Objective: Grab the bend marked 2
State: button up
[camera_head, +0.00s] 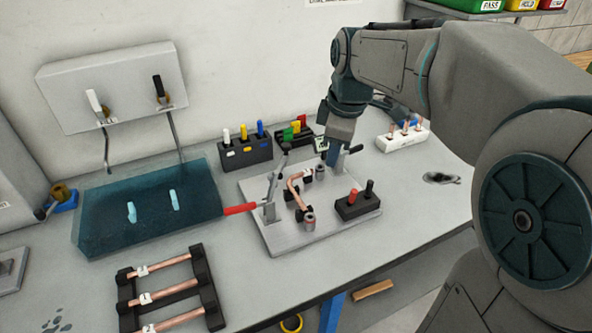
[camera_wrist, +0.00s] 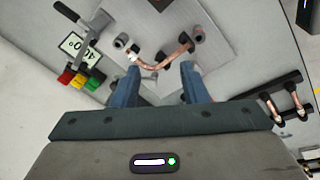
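A bent copper tube (camera_head: 294,183) sits on the grey fixture plate (camera_head: 262,231), between clamp-like dark parts. It also shows in the wrist view as a curved copper bend (camera_wrist: 152,66), with a pale patch near its left end. I cannot read a number on it. My gripper (camera_head: 344,160) is above the back right of the plate, pointing down. In the wrist view, the two blue fingers of my gripper (camera_wrist: 160,75) are apart with nothing held between them. The bend lies just beyond the fingertips in the picture, and I cannot tell how far below.
A black rack (camera_head: 207,284) holds labelled straight tubes. A white block (camera_head: 400,142) with copper pieces is at the right. A blue tray (camera_head: 95,237) lies left.

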aim_at(301, 173)
jog(key=w+a+f+n+b, duration=0.2)
jog(key=w+a+n, duration=0.3)
jog(key=w+n, duration=0.35)
jog(key=shift+m, duration=0.25)
jog(key=x, duration=1.4)
jog(key=shift+w+d+f+p, duration=0.1)
jog(key=shift+d+p, duration=0.05)
jog(key=shift+p, duration=0.25)
grip_shut()
